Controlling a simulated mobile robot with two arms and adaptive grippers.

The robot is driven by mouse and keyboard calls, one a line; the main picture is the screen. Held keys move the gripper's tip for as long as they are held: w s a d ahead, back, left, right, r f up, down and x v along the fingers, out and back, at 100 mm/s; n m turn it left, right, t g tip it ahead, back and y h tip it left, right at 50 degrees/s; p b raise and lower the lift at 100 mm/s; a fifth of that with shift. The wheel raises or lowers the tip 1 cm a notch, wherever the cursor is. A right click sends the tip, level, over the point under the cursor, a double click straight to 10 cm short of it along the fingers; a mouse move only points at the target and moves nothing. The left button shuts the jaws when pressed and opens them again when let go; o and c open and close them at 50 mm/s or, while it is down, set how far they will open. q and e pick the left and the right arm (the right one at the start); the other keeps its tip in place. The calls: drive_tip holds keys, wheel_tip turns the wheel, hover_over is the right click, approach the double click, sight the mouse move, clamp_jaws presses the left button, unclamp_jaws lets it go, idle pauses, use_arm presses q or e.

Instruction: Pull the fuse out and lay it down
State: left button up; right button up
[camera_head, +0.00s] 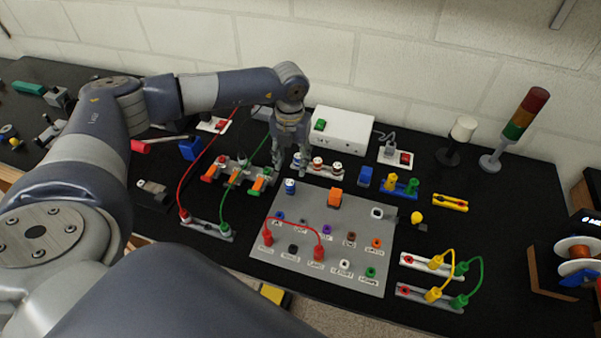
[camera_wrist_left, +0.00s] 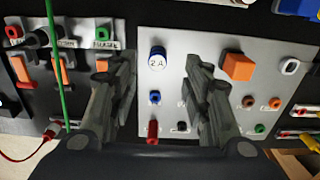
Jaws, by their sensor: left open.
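A fuse (camera_head: 290,186) with a blue body and a white band stands upright at the upper left of the grey panel (camera_head: 300,213). In the left wrist view the fuse (camera_wrist_left: 157,60) reads "2 A". My left gripper (camera_head: 290,166) is open and empty, its fingers pointing down. In the left wrist view the fuse shows in the gap between the fingertips (camera_wrist_left: 160,67), apart from both. I cannot tell the exact height of the fingertips above it. My right gripper is not in view.
A rail with similar fuses (camera_head: 317,163) stands just behind the panel. An orange block (camera_head: 334,197) is right of the fuse. A red lead (camera_head: 293,221) arches over the panel front. A green lead (camera_head: 233,184) runs left of the gripper. Bare black bench (camera_head: 520,215) lies at the right.

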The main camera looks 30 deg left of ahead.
sight(290, 182)
use_arm(q)
drive_tip(key=shift+s+r, duration=0.2)
drive_tip(key=shift+s, duration=0.05)
drive_tip(key=shift+s+r, duration=0.15)
drive_tip(key=shift+s, duration=0.45)
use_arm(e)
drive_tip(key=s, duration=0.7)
use_arm(q)
drive_tip(key=shift+w+f, duration=0.15)
drive_tip(key=shift+f, duration=0.15)
wheel_tip(290, 182, down, 4)
drive_tip(key=b, duration=0.3)
drive_tip(key=shift+r, duration=0.15)
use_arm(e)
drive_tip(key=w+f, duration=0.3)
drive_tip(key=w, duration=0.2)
use_arm(q)
wheel_tip(290, 182, down, 4)
drive_tip(key=b, duration=0.3)
drive_tip(key=shift+w+f, duration=0.1)
drive_tip(key=shift+f, duration=0.3)
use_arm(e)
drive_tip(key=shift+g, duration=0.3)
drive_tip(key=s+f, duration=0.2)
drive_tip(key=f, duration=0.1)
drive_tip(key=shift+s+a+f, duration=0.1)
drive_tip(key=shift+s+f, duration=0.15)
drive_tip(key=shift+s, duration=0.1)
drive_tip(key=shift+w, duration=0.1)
